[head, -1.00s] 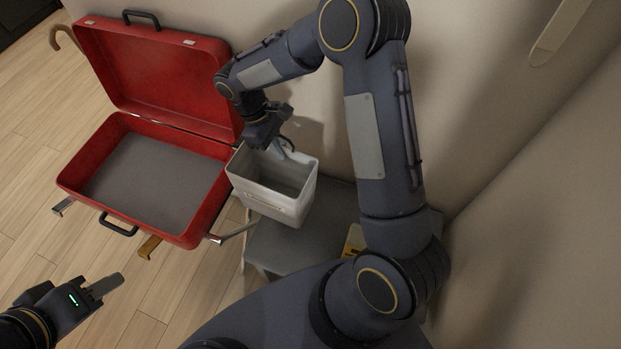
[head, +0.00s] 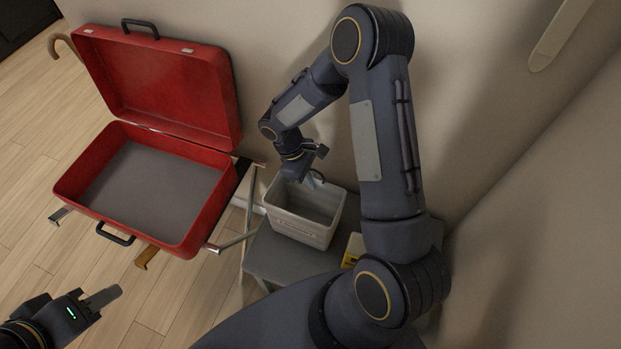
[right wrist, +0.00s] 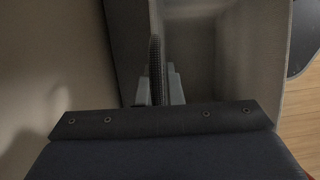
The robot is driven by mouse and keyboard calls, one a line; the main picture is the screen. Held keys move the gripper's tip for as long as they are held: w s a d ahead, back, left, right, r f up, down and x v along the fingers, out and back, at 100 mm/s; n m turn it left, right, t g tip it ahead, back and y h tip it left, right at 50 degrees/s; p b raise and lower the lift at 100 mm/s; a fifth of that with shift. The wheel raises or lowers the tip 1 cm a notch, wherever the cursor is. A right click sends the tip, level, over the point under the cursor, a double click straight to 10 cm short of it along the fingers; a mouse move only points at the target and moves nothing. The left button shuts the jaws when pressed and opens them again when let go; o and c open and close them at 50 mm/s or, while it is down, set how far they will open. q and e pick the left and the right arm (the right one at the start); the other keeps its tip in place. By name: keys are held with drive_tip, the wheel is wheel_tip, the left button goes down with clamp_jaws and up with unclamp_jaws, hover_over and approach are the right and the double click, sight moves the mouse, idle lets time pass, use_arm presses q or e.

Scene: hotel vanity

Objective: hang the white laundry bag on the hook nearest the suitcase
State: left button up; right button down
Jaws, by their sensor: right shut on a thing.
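A white open-topped container (head: 303,232) with upright sides is the only thing like the white laundry bag; it looks stiff and empty. My right gripper (head: 316,181) is shut on its far rim. In the right wrist view, the gripper's fingers (right wrist: 160,88) pinch the thin wall of the container (right wrist: 235,60). Whether its base touches the grey bench (head: 262,262) is unclear. The open red suitcase (head: 200,222) lies to its left. No wall hook is clearly visible. My left gripper (head: 103,298) is at the lower left, apart from everything; its finger gap is not distinguishable.
Silver bars (head: 235,242) and a brass-coloured bent piece (head: 147,256) stick out under the suitcase. A yellow item (head: 352,250) lies on the bench, right of the container. Wooden floor (head: 30,180) is open at left.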

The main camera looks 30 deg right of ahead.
drive_tip(key=shift+f, duration=0.2)
drive_tip(key=c, duration=1.6)
unclamp_jaws()
drive_tip(key=shift+o, duration=0.2)
drive_tip(key=shift+r, duration=0.15)
drive_tip(key=v, duration=0.7)
drive_tip(key=shift+w+d+r, duration=0.2)
drive_tip(key=shift+w+r, duration=0.05)
drive_tip(key=shift+w, duration=0.1)
drive_tip(key=shift+a, duration=0.1)
